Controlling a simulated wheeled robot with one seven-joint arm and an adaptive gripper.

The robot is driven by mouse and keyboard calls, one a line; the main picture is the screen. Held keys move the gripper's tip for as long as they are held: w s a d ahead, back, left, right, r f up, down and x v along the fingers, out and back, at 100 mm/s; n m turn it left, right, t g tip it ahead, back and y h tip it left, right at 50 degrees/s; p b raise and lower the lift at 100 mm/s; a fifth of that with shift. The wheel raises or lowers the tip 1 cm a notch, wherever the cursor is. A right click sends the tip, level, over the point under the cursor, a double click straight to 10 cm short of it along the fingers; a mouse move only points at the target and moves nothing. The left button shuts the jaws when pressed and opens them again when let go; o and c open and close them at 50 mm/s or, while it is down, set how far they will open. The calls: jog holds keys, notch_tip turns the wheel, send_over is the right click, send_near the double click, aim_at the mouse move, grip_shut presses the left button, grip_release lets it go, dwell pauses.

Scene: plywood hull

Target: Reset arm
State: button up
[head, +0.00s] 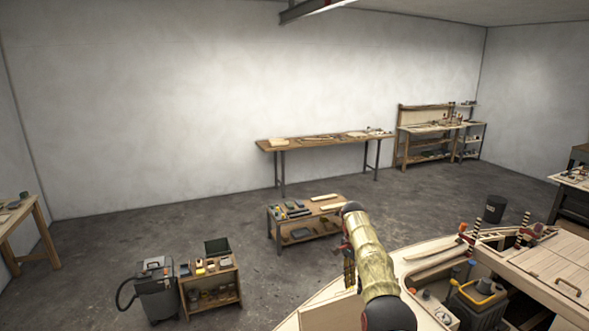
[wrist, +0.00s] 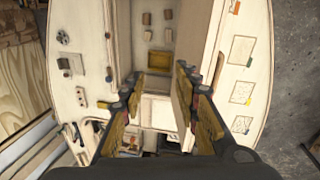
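My arm (head: 369,257), with a gold patterned sleeve and dark joints, rises at the lower middle of the head view beside the plywood hull (head: 325,312). My gripper (wrist: 158,88) shows in the wrist view with its two dark fingers and worn yellow pads spread apart. Nothing is between the fingers. The gripper hangs above the hull, which fills the middle of the wrist view. In the head view the gripper is mostly hidden by the arm.
A grey vacuum (head: 156,290) and a small wooden cart (head: 211,279) stand at the lower left. A low bench (head: 305,220) is behind my arm. A long workbench (head: 322,140) lines the back wall. A black bin (head: 495,208) stands right. Grey floor between them is open.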

notch_tip(320, 180, down, 8)
jog(key=s+n, duration=0.2)
jog(key=n, duration=0.3)
jog(key=s+a+r+n+t+b, duration=0.1)
jog(key=s+r+n+b, duration=0.4)
jog(key=s, duration=0.8)
jog(key=s+a+r+n+t+b, duration=0.1)
jog(key=s+r+b, duration=0.4)
jog(key=s, duration=0.8)
jog(key=s+f+t+b, duration=0.2)
jog(key=s+b, duration=0.6)
jog(key=s, duration=0.5)
jog(key=s+f+n+t+y+b, duration=0.1)
jog(key=s+f+t+b, duration=0.2)
jog(key=s+b, duration=0.5)
jog(key=s+f, duration=0.1)
jog(key=s, duration=0.4)
jog(key=shift+s+a+f, duration=0.25)
jog(key=shift+a, duration=0.15)
jog(key=shift+w, duration=0.1)
